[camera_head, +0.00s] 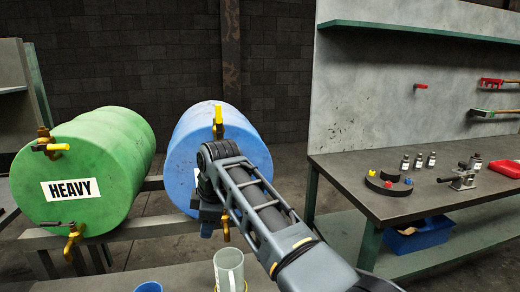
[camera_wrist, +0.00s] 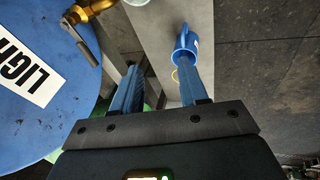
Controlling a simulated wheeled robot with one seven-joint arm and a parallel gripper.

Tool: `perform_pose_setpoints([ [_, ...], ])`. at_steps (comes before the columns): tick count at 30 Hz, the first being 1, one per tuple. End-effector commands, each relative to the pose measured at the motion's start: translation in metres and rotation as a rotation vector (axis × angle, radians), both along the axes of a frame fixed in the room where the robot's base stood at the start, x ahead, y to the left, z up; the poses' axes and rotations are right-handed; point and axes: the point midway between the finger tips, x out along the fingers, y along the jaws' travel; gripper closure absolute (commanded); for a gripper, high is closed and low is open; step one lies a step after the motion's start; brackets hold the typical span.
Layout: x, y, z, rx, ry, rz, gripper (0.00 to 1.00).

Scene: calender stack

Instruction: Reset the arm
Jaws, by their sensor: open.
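My arm (camera_head: 255,205) reaches from the lower right of the head view to the front of the blue drum (camera_head: 190,125). My gripper (camera_wrist: 160,75) is open in the wrist view, its two blue fingers apart with nothing between them. In the head view the gripper is mostly hidden behind the wrist. The blue drum also fills the left of the wrist view (camera_wrist: 45,125), with a label partly reading "LIGH" and a brass tap (camera_wrist: 92,10) near the top edge.
A green drum (camera_head: 90,160) labelled HEAVY lies at left. A clear mug (camera_head: 229,268) and a blue mug (camera_head: 148,287) stand low in front; the blue mug (camera_wrist: 186,48) shows beyond the fingers. A workbench (camera_head: 355,190) with bottles and tools stands at right.

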Motion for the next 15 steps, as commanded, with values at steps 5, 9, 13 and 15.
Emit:
perform_pose_setpoints([
  [5,-0.030,-0.012,-0.082,0.111,-0.013,-0.112,0.57],
  [9,-0.058,-0.025,-0.133,0.201,-0.028,-0.212,0.57],
  [13,-0.088,-0.041,-0.173,0.284,-0.043,-0.312,0.57],
  [15,-0.106,-0.051,-0.192,0.327,-0.051,-0.367,0.57],
])
